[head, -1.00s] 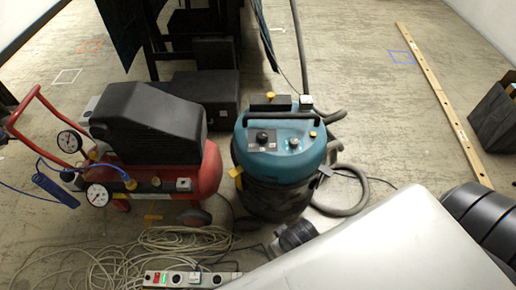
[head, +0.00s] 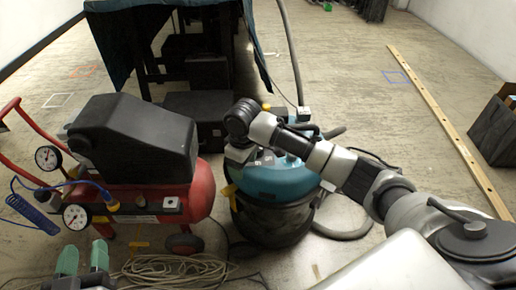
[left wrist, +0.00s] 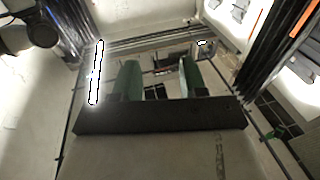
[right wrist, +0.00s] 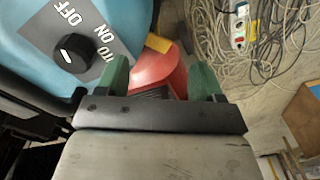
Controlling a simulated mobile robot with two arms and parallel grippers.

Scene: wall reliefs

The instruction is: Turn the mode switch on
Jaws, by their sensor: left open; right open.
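The mode switch (right wrist: 73,53) is a round black knob on the blue vacuum top, with a white mark on it and OFF, ON and a partly hidden AUTO printed around it. In the right wrist view it is left of my open right gripper (right wrist: 160,82), apart from its green fingers. In the head view my right arm covers the switch; its gripper does not show clearly there. The vacuum (head: 275,180) stands upright on the floor. My left gripper (head: 82,262) is open and empty at lower left; its green fingers also show in the left wrist view (left wrist: 160,80).
A red compressor (head: 150,195) with gauges stands left of the vacuum. Coiled cable (head: 175,270) lies in front, and a power strip (right wrist: 238,25) shows in the right wrist view. A draped table (head: 180,50) is behind. The floor at right has a long wooden strip (head: 440,115).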

